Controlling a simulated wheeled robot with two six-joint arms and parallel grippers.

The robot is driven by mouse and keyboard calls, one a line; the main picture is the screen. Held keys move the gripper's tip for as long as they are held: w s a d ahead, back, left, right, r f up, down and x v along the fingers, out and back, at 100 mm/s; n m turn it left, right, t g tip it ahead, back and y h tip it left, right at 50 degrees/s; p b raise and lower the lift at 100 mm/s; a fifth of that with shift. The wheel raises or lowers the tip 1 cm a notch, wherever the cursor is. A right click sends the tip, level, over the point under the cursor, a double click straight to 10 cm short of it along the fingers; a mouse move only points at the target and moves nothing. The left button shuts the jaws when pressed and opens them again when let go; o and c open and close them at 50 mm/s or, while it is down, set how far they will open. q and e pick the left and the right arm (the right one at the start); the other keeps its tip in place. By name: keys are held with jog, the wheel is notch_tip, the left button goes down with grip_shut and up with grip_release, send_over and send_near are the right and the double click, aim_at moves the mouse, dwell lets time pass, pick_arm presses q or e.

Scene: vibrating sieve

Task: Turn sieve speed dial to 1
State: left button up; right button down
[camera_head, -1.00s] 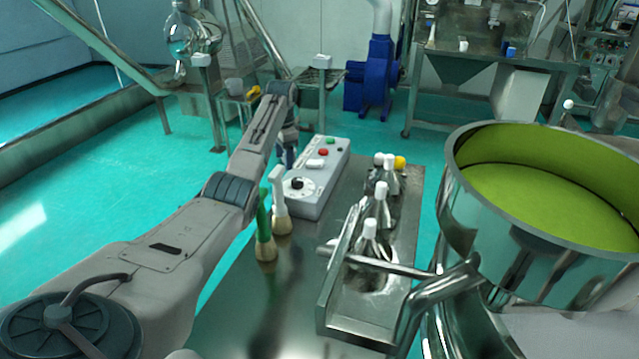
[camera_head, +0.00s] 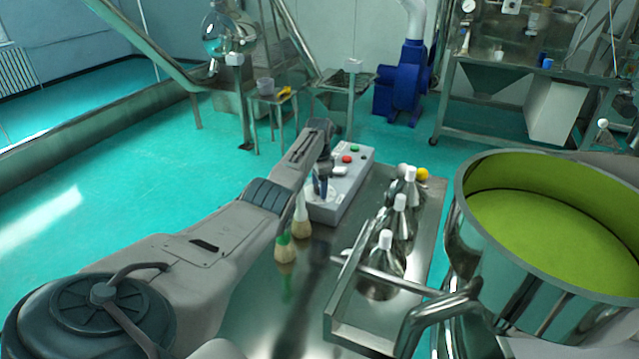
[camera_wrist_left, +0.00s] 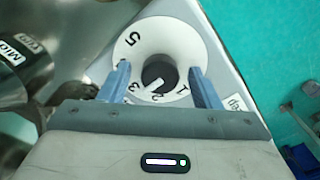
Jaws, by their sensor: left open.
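The speed dial is a white disc (camera_wrist_left: 183,47) with black numbers and a black knob (camera_wrist_left: 157,71) at its middle. The knob's white pointer points toward the area between 2 and 3. The dial sits on the near end of a light grey control box (camera_head: 330,211) with red, green and white buttons. My left gripper (camera_head: 321,188) is over the dial, largely hiding it in the head view. In the left wrist view, my left gripper (camera_wrist_left: 160,80) is open, its two blue-grey fingers on either side of the knob, apart from it. My right gripper is not visible.
A metal rack (camera_head: 345,318) with several white-capped flasks (camera_head: 385,262) is to the right. Beyond it stands the large steel sieve (camera_head: 500,258) with green inside. The steel table (camera_head: 250,325) is clear in front.

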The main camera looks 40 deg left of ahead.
pick_arm(q)
jog(key=shift+a+f, duration=0.1)
jog(key=shift+f, duration=0.05)
jog(key=c, duration=0.3)
jog(key=shift+w, duration=0.1)
jog(key=c, duration=0.7)
